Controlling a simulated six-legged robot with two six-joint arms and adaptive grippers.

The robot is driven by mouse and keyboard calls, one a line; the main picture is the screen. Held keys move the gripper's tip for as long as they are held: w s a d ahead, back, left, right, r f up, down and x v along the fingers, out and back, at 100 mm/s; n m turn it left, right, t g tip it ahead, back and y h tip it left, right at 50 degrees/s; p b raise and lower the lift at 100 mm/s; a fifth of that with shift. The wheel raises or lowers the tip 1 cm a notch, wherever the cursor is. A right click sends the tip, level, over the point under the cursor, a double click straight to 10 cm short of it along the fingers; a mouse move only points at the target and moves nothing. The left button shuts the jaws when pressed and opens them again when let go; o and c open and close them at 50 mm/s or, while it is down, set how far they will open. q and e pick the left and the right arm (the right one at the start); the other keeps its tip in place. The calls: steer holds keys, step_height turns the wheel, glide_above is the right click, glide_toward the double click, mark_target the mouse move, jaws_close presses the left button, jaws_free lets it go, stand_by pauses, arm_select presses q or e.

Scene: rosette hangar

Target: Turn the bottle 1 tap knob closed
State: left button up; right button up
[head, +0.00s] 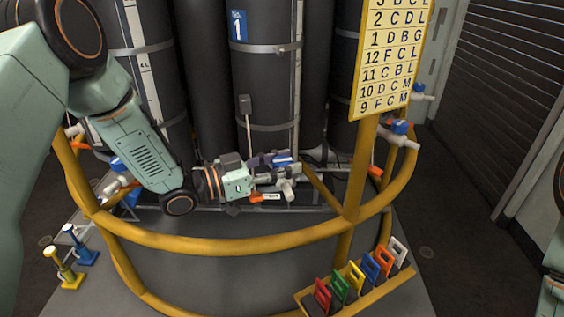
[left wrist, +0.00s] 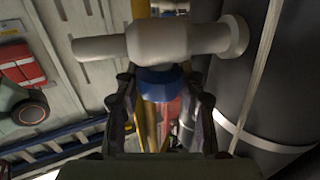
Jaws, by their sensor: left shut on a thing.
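Bottle 1 (head: 262,90) is a tall dark cylinder with a blue number 1 label, standing behind the yellow rail. Its pale tap (head: 291,190) is low at the front, partly hidden by my left gripper (head: 275,176), which reaches it from the left. In the left wrist view the pale tap body (left wrist: 160,42) lies across the top, with the blue knob (left wrist: 160,82) below it. My left gripper (left wrist: 161,105) has one finger on each side of the blue knob and is shut on it. The knob's exact turn angle is hard to tell. My right gripper is not in view.
A yellow rail (head: 230,244) curves in front of the bottles. A yellow sign (head: 393,55) stands on a post to the right. Several coloured tags (head: 355,277) sit in a yellow rack at the lower right. Another blue-knobbed tap (head: 400,128) is at right.

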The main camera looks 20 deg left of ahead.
arm_select(q)
steer(key=shift+r, duration=0.15)
steer(key=o, duration=1.2)
steer(key=shift+a, duration=0.1)
steer(key=v, duration=1.1)
steer(key=shift+s+a, duration=0.25)
steer(key=shift+s, duration=0.05)
